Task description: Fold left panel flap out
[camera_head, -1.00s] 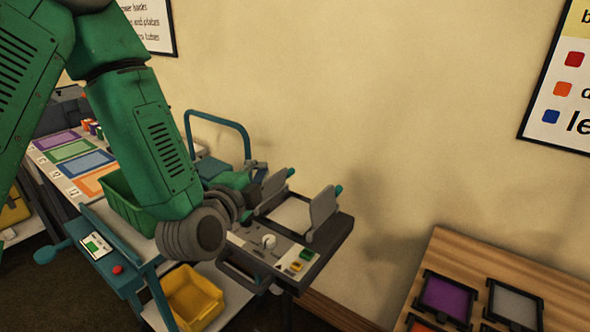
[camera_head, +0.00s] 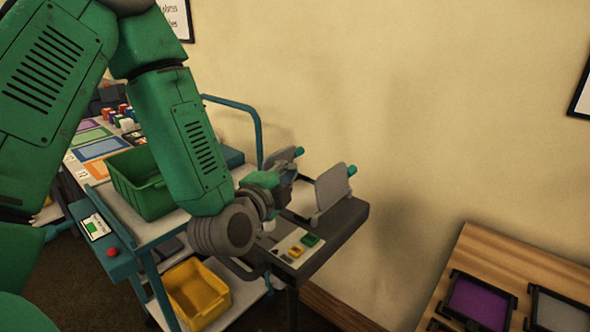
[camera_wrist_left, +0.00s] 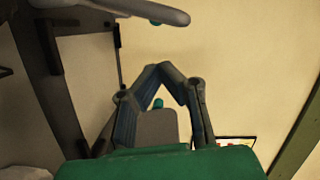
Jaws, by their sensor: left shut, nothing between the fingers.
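The panel unit (camera_head: 338,230) is a dark grey box with two upright grey flaps. The left panel flap (camera_head: 284,158), with a teal knob, is partly hidden behind my left gripper (camera_head: 288,174). The right flap (camera_head: 332,190) stands upright with its own teal knob. In the left wrist view, the left gripper's fingertips (camera_wrist_left: 166,68) meet and hold nothing. A grey flap (camera_wrist_left: 157,128) with a teal knob shows beyond the gap between the fingers; whether they touch it I cannot tell. Another grey flap (camera_wrist_left: 140,9) crosses the top. My right gripper is not in view.
A trolley with a blue rail (camera_head: 237,107) stands behind the arm. A green bin (camera_head: 142,185) and a yellow bin (camera_head: 195,294) are at left. A wooden table (camera_head: 500,255) with framed panels is at lower right. The wall is close behind.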

